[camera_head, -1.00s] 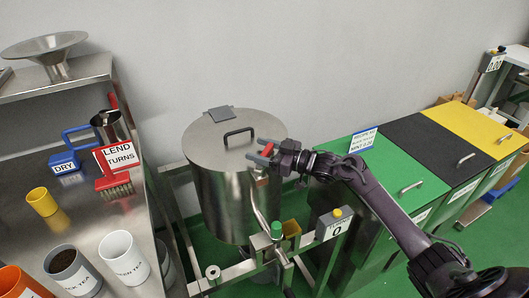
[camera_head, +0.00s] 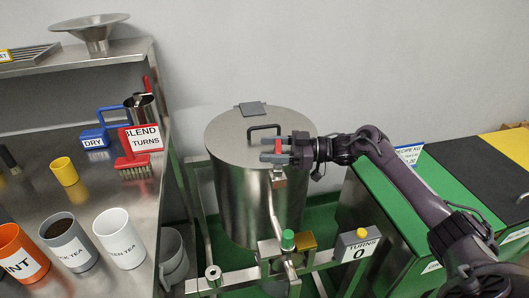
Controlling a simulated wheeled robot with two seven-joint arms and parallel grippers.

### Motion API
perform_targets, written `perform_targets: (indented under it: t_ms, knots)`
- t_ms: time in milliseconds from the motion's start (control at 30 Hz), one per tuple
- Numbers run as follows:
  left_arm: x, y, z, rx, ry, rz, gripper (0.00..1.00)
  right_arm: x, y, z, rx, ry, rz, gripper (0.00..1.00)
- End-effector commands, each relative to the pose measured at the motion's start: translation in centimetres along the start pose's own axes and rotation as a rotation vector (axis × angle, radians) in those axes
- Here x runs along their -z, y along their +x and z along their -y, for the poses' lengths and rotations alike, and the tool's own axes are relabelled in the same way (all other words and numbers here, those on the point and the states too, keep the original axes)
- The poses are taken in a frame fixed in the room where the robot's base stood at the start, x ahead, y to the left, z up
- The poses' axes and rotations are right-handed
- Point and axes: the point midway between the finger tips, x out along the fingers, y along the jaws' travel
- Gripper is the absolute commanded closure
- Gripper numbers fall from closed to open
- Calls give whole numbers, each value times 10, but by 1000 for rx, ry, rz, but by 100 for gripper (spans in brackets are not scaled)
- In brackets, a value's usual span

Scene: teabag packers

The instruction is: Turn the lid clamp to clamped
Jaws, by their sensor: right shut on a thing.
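The steel drum (camera_head: 240,205) stands in a metal frame at the middle. Its round lid (camera_head: 228,143) is on top, with a dark bar handle (camera_head: 264,128) and a grey hinge plate (camera_head: 253,109) at the back. The lid clamp (camera_head: 278,146) shows as a small red piece at the lid's right front rim, above a metal bracket (camera_head: 279,180) on the drum's side. My right gripper (camera_head: 270,150) reaches in from the right and is shut on the red clamp piece, its fingers pointing left over the lid. The fingers partly hide the clamp. My left gripper is not in view.
Below the drum are a green knob (camera_head: 288,239) and a counter box reading 0 (camera_head: 360,247). A steel bench (camera_head: 100,190) with cups, a brush and a jug stands left.

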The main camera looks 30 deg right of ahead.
Motion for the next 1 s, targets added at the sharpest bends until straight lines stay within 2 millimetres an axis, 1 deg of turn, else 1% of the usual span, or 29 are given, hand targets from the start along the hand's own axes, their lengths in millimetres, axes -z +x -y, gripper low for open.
perform_targets:
  t_ms: [400,433,567,867,967,1000]
  knots:
    - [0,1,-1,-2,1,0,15,0,-1,1,5,-1,-3,82]
    - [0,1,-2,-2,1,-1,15,0,-1,1,5,-1,-3,37]
    - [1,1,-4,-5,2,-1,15,0,-1,1,5,-1,-3,20]
    - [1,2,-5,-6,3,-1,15,0,-2,0,4,0,-1,19]
    - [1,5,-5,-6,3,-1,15,-2,-10,0,3,1,1,19]
    - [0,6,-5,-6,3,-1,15,-2,-16,0,3,0,1,19]
